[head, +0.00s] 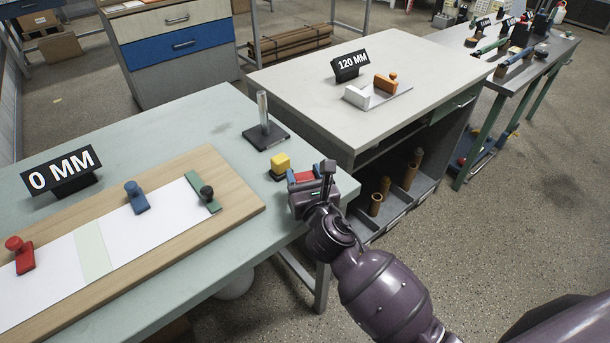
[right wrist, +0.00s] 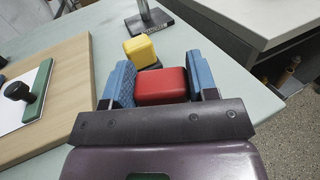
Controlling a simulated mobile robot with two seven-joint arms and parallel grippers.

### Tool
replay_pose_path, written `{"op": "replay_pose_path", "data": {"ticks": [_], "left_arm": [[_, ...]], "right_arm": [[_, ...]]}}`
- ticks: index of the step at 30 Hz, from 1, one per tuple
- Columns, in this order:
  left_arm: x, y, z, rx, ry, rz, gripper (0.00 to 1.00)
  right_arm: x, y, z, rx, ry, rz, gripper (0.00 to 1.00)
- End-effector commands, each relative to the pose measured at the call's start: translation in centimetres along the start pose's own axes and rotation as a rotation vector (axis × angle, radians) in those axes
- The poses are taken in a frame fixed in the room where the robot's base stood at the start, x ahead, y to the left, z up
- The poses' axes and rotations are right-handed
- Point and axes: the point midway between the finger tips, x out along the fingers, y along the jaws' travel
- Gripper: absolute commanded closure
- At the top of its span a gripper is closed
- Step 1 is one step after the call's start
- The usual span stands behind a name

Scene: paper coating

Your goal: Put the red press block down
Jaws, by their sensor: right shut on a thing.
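The red press block (right wrist: 160,86) is between the two blue fingers of my right gripper (right wrist: 159,66), which is shut on it. In the head view the right gripper (head: 308,176) is over the right corner of the pale green table (head: 225,120), with a little of the red block (head: 303,177) showing. I cannot tell whether the block's underside touches the table. A yellow block (head: 280,163) on a small dark base stands just beyond; it also shows in the right wrist view (right wrist: 139,48). My left gripper is not in view.
A dark base with a metal post (head: 264,122) stands behind the yellow block. A wooden board (head: 240,198) with white paper and knobbed tools lies to the left. A second table (head: 300,85), with a "120 MM" sign (head: 351,66), stands close behind to the right.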

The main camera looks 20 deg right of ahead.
Motion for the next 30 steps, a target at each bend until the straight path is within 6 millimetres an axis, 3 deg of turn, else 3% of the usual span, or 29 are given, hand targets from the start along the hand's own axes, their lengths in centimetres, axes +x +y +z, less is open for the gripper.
{"op": "replay_pose_path", "data": {"ticks": [8, 9, 14, 25, 30], "left_arm": [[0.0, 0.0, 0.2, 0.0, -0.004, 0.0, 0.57], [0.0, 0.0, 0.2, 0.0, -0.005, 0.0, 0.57], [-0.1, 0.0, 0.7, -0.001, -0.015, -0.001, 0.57], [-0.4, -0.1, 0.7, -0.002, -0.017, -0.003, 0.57], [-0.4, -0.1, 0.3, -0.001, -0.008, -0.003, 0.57]], "right_arm": [[0.0, 0.0, -0.2, -0.001, -0.001, 0.0, 0.74], [0.0, 0.0, -0.2, -0.001, -0.001, 0.0, 0.45], [0.0, 0.0, -0.2, 0.0, -0.001, 0.0, 0.21], [-0.1, 0.0, 0.3, 0.0, -0.002, 0.0, 0.21], [-2.2, -0.1, 0.2, 0.0, 0.0, 0.0, 0.21]]}}
